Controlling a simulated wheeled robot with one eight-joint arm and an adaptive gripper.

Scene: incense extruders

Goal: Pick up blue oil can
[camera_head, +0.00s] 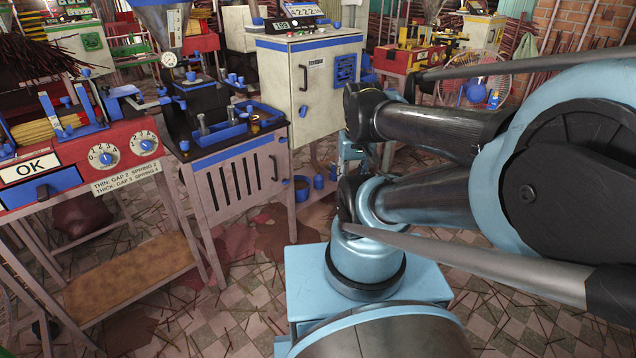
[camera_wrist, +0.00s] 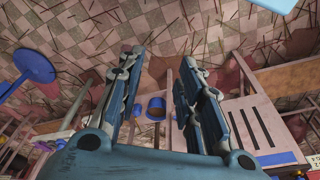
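A small blue round can (camera_wrist: 157,108) with an open top and brown inside shows in the wrist view, between my fingers in the picture. A second blue piece is partly hidden beside it, behind my left finger. In the head view, blue round containers (camera_head: 302,188) sit low on a shelf under the grey cabinet; I take the left one to be the same can. I cannot tell for sure that it is the oil can. My gripper (camera_wrist: 160,62) is open, its two long fingers apart and nothing held. My arm covers much of the head view's right side.
A slotted grey stand (camera_head: 235,183) with blue trays is left of the shelf. A grey cabinet (camera_head: 312,95) stands above it. A red machine (camera_head: 85,155) is at far left. Sticks litter the tiled floor (camera_head: 235,320). A blue disc (camera_wrist: 36,62) shows in the wrist view.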

